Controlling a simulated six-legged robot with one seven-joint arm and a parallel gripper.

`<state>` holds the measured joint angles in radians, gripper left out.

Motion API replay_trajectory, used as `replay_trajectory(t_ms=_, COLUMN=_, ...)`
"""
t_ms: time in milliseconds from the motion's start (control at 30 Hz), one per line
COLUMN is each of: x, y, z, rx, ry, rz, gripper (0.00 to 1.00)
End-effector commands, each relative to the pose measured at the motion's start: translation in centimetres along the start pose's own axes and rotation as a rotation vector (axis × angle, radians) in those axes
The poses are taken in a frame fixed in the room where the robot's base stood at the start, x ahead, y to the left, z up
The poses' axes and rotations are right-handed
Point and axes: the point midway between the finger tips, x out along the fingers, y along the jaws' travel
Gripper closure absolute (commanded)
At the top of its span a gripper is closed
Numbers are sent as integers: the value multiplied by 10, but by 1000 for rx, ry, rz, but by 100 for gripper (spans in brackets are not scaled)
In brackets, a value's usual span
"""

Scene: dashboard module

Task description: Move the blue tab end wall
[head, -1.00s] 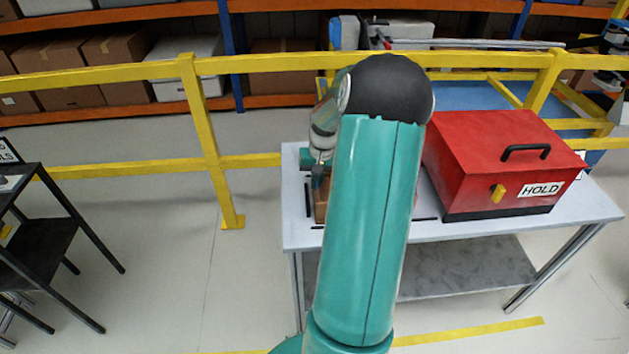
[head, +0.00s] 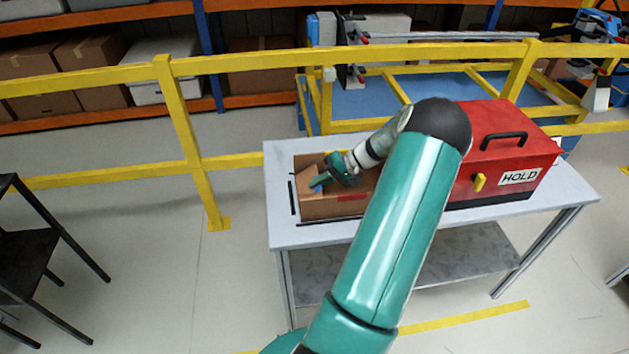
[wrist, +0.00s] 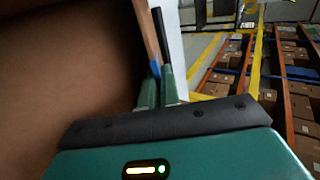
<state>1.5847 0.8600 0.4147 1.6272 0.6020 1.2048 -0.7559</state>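A brown open-topped box (head: 335,206) lies on the left part of the grey table. At its left end is a lighter brown end wall (head: 307,184) with a small blue tab (head: 318,188); the wall looks tilted. My gripper (head: 319,183) reaches in from the right and is at the tab. In the wrist view, the fingers of my gripper (wrist: 158,90) are close together, with the blue tab (wrist: 155,69) and the thin edge of the wall (wrist: 149,38) between them. The fingers look shut on it. The wall's lower edge is hidden.
A red case (head: 510,160) marked HOLD stands on the table's (head: 285,232) right part, beside my arm. A yellow railing (head: 240,64) runs behind the table. A black stand (head: 35,240) is at the far left. The floor between is clear.

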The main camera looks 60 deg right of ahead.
Motion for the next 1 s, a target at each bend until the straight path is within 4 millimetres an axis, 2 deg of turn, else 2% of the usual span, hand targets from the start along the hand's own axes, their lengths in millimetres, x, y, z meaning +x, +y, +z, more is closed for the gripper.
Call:
replay_trajectory(t_ms=300, x=1, y=10, z=0, rx=1, ry=-1, rz=-132, gripper=100)
replay_trajectory(t_ms=833, x=1, y=11, z=0, rx=0, ry=-1, rz=-154, gripper=100)
replay_trajectory(t_ms=933, x=1, y=11, z=0, rx=0, ry=-2, rz=-154, gripper=76)
replay_trajectory(t_ms=1000, x=1, y=11, z=0, rx=0, ry=-2, rz=-154, gripper=74)
